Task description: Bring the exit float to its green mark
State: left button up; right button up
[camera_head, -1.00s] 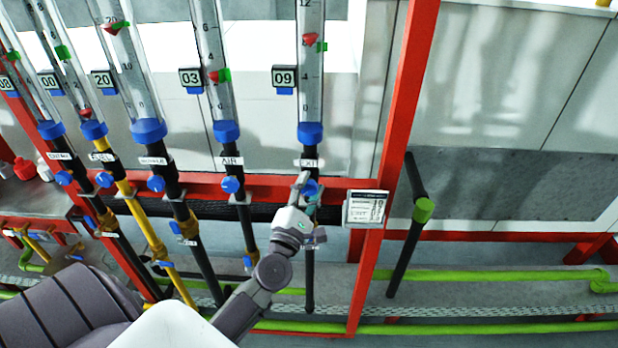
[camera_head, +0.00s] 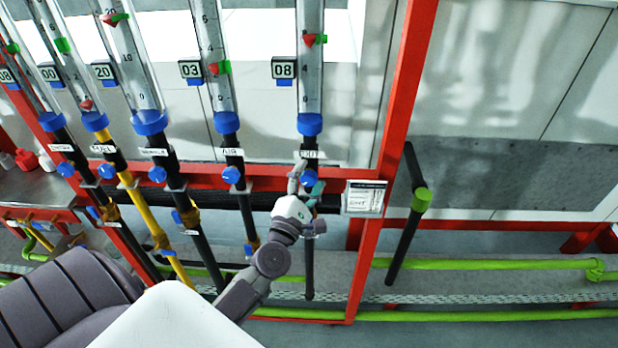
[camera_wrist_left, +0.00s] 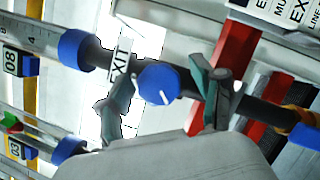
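The exit tube (camera_head: 309,85) is the rightmost clear tube in the head view. Its red float (camera_head: 309,41) sits about level with the green mark (camera_head: 321,39), perhaps slightly below it. The display beside it (camera_head: 284,68) reads 08. Below the EXIT label is a blue knob (camera_head: 309,177), which shows clearly with a white pointer line in the left wrist view (camera_wrist_left: 158,83). My left gripper (camera_head: 303,182) is at this knob. My right gripper is not in view.
The air tube (camera_head: 227,122) with its own blue knob (camera_head: 231,175) stands to the left, with several more tubes beyond. A red post (camera_head: 398,110) and a white card (camera_head: 364,198) are close on the right. A black pipe with a green collar (camera_head: 421,199) stands farther right.

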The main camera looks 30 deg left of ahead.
pick_arm(q)
jog(key=shift+s, duration=0.2)
jog(key=v, duration=1.1)
jog(key=shift+s, duration=0.3)
jog(key=shift+d+f, duration=0.15)
